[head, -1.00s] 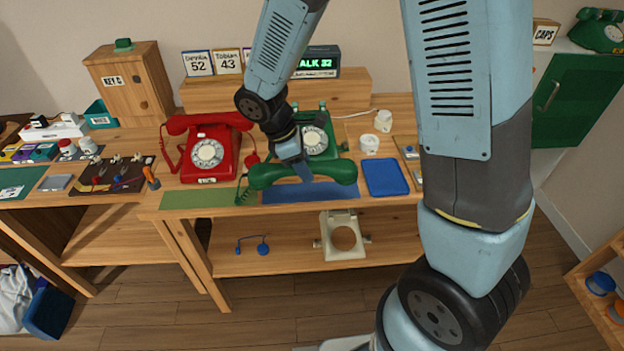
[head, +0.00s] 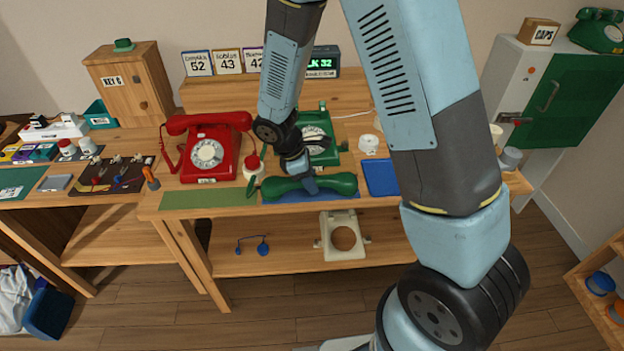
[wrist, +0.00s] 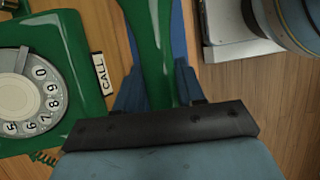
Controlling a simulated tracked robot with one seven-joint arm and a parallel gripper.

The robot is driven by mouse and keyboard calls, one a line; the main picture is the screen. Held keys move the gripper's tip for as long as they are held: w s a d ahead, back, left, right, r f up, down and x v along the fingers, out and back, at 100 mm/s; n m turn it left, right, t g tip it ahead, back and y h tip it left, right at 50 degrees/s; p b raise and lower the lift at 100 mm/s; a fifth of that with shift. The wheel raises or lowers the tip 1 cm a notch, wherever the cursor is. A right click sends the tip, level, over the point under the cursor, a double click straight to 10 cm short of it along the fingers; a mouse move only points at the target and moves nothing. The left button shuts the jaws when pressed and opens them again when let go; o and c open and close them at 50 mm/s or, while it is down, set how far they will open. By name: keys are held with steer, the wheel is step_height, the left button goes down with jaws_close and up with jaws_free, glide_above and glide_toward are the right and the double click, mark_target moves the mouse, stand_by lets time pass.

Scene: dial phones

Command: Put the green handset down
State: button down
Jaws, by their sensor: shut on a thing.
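The green handset (head: 335,184) lies level across my gripper's jaws, over the blue mat (head: 310,197) at the table's front. My gripper (head: 309,185) is shut on its middle grip. I cannot tell whether the handset touches the mat. In the wrist view the handset (wrist: 150,40) runs between my fingers (wrist: 157,88), with blue behind it. The green phone (head: 322,150) stands behind, partly hidden by my arm; its dial and CALL label show at the left of the wrist view (wrist: 70,75). A green cord hangs at the handset's left end.
A red phone (head: 207,152) with its handset on stands to the left, behind a green mat (head: 208,199). A blue tray (head: 380,178) lies just right of the handset, partly hidden by my arm. A small white jar with a red top (head: 252,165) stands near the handset's left end.

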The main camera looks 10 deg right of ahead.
steer(key=c, duration=0.7)
jaws_free()
steer(key=shift+f, duration=0.1)
steer(key=v, duration=1.2)
steer(key=s+d+r+m+t+y, duration=0.2)
steer(key=s+d+r+m+y, duration=0.15)
steer(key=d+r+m, duration=0.75)
steer(key=shift+s+d+r+m+t+y, duration=0.2)
steer(key=shift+s+d+r+m+t, duration=0.7)
steer(key=shift+s+d+r, duration=1.1)
steer(key=shift+s+d+r+m+t+y, duration=0.15)
steer(key=shift+s+d+r+m+t, duration=0.2)
steer(key=shift+s+d+r+m, duration=1.55)
steer(key=shift+s+d+r+m+t+y, duration=0.2)
steer(key=shift+s+d+r+m+t, duration=0.7)
steer(key=shift+s+r, duration=1.85)
steer(key=shift+s+d+f+n+g, duration=0.25)
steer(key=shift+n, duration=0.15)
